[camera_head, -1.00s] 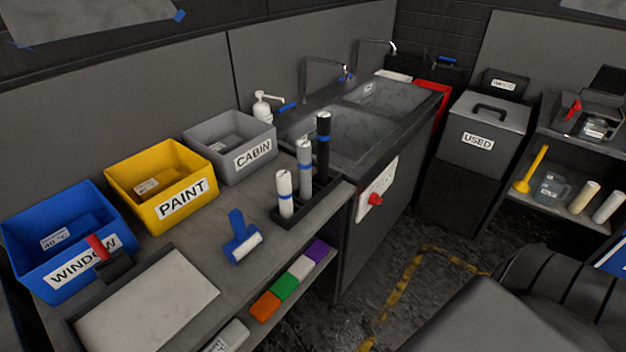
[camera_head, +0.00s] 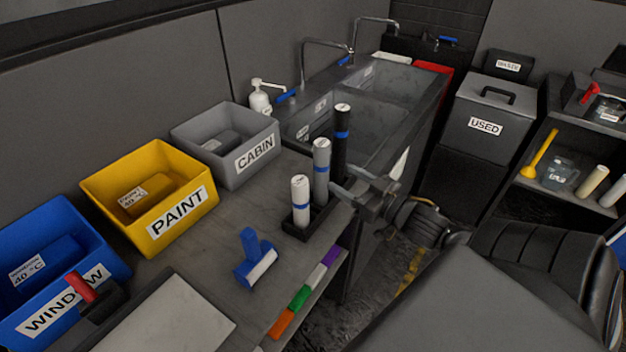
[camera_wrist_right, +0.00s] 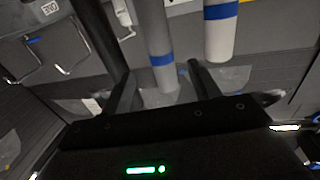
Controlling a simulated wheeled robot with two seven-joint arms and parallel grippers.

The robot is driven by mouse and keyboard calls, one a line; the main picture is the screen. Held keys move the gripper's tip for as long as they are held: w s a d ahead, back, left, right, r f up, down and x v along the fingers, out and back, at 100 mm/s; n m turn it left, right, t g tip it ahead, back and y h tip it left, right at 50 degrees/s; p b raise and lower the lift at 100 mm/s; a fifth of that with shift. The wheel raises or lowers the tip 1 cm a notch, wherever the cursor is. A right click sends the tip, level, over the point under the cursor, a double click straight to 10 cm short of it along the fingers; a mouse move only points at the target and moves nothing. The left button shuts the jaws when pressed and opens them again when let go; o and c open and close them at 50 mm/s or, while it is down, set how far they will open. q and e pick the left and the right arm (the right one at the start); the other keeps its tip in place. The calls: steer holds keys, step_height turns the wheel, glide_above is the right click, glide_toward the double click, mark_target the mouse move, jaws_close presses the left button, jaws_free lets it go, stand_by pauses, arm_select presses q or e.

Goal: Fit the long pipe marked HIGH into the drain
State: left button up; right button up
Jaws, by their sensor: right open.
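Three upright pipes stand in a dark rack (camera_head: 296,229) at the counter's right edge: a short white one (camera_head: 300,203), a taller grey one (camera_head: 321,172) and the tallest, black one (camera_head: 341,145), each with a blue band. I cannot read a HIGH mark on any. My right gripper (camera_head: 344,183) is open beside the grey and black pipes. In the right wrist view the grey pipe (camera_wrist_right: 155,40) shows between the open fingers (camera_wrist_right: 162,85), the white pipe (camera_wrist_right: 220,35) to the right. The sink basins (camera_head: 362,132) lie behind; the drain openings cannot be made out. My left gripper is out of view.
Blue WINDOW (camera_head: 60,318), yellow PAINT (camera_head: 150,235) and grey CABIN (camera_head: 228,172) bins line the counter's back. A blue roller tool (camera_head: 254,262) lies in front of the rack. A soap bottle (camera_head: 260,100) and taps stand near the sink. A USED bin (camera_head: 484,125) stands right.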

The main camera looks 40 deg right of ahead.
mark_target(328, 168)
steer(key=w, duration=0.2)
steer(key=w+p, duration=0.1)
steer(key=w, duration=0.1)
steer(key=shift+w+a, duration=0.2)
steer(key=shift+w, duration=0.35)
steer(key=shift+a+r, duration=0.1)
steer(key=w+p, duration=0.1)
steer(key=w, duration=0.1)
steer(key=w+a+p, duration=0.1)
steer(key=w, duration=0.1)
steer(key=shift+w+r, duration=0.15)
steer(key=shift+w, duration=0.4)
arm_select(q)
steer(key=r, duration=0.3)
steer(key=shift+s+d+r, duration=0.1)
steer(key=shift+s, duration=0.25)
arm_select(e)
steer(key=shift+s, duration=0.1)
jaws_close()
